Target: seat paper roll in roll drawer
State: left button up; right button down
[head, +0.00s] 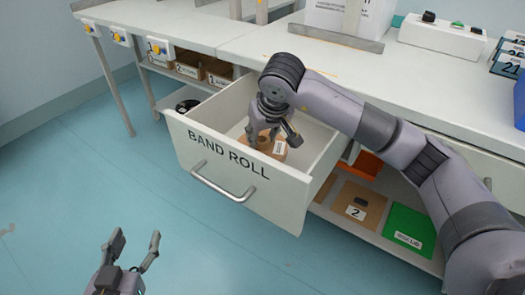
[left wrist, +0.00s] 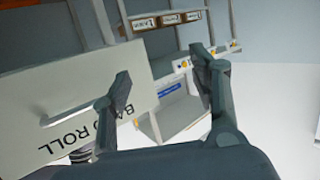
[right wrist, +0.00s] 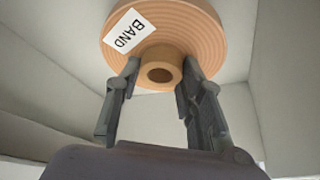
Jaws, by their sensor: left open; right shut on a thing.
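The paper roll (right wrist: 170,25) is an orange-tan ringed disc with a hollow core and a white label reading BAND. In the right wrist view my right gripper (right wrist: 158,85) is shut on the roll's protruding core. In the head view the roll (head: 279,149) is inside the open roll drawer (head: 215,171), marked BAND ROLL, with my right gripper (head: 268,133) over it. Whether the roll touches the drawer floor cannot be told. My left gripper (head: 134,250) is open and empty, low in front of the drawer. The drawer front (left wrist: 90,105) also shows in the left wrist view.
The white worktop (head: 290,50) carries a switch box (head: 440,36). Below it, a shelf holds a brown box marked 2 (head: 358,208) and a green box (head: 408,230). Small boxes (head: 190,67) sit on the left shelf. The blue floor at front left is clear.

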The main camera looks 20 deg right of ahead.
aim_at(264, 146)
notch_tip(264, 146, down, 4)
jog(key=shift+r+b, duration=0.1)
jog(key=shift+b, duration=0.35)
pick_arm(q)
jog(key=r+t, duration=0.1)
jog(key=r, duration=0.2)
jog(key=w+d+r+t, duration=0.1)
jog(key=shift+r+t+h, duration=0.15)
jog(key=shift+t+h, duration=0.15)
jog(key=shift+h, duration=0.1)
pick_arm(e)
jog(key=shift+f, duration=0.2)
jog(key=c, duration=1.1)
grip_release()
pick_arm(q)
jog(key=shift+r, duration=0.45)
pick_arm(e)
jog(key=shift+o, duration=0.2)
pick_arm(q)
jog(key=shift+t, duration=0.3)
